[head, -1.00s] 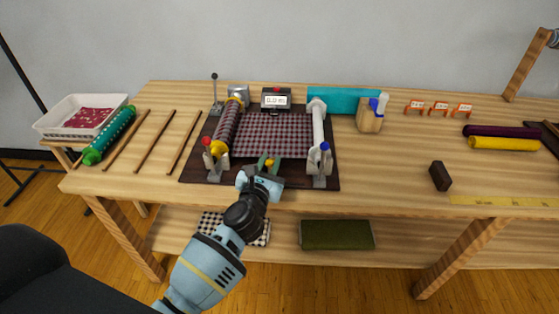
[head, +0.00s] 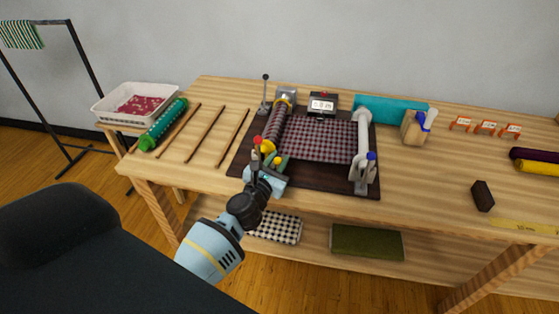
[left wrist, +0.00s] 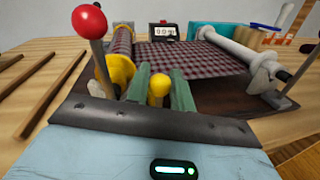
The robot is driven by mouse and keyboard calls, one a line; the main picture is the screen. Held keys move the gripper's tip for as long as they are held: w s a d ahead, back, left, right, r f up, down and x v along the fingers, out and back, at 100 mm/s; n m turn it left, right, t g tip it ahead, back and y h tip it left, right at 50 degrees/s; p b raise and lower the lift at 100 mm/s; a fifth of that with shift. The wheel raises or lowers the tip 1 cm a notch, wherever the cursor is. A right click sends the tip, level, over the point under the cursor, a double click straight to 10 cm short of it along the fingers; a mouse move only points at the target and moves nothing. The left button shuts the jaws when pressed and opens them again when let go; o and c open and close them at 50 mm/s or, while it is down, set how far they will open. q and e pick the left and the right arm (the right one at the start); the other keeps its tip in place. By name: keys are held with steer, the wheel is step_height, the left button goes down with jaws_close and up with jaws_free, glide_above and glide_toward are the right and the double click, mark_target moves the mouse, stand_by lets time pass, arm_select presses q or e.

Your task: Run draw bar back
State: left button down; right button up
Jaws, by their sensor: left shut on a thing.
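My left gripper (head: 275,163) is shut on a small yellow knob at the front left of the cloth-winding machine. In the left wrist view its green fingers stand on either side of the yellow knob (left wrist: 159,86). I take the knob for the draw bar's handle; the bar itself I cannot make out. Dark red checked cloth (head: 320,138) spans from the cloth roll (head: 276,128) on the left to the white tube (head: 361,139) on the right. A red-knobbed lever (left wrist: 90,22) stands just left of the gripper. My right gripper is out of view.
A blue-knobbed lever (head: 371,157) stands at the machine's front right. A counter (head: 323,104) and a teal board (head: 385,110) are behind. Wooden rods (head: 206,132) and a green roll (head: 164,125) lie left. A dark block (head: 482,196) lies right.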

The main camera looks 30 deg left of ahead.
arm_select(q)
steer(key=c, duration=1.4)
jaws_free()
steer(key=shift+a, duration=0.3)
steer(key=shift+c, duration=0.2)
steer(key=shift+o, duration=0.9)
steer(key=shift+s, duration=0.1)
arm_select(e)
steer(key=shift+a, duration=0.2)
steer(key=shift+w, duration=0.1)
arm_select(q)
steer(key=shift+s+d, duration=0.1)
steer(key=shift+s, duration=0.4)
steer(key=s, duration=0.6)
steer(key=shift+s+d+p, duration=0.25)
steer(key=shift+s+p, duration=0.05)
steer(key=shift+s, duration=0.1)
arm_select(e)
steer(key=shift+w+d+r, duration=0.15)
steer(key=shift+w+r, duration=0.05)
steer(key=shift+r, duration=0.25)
arm_select(q)
steer(key=shift+f, duration=0.1)
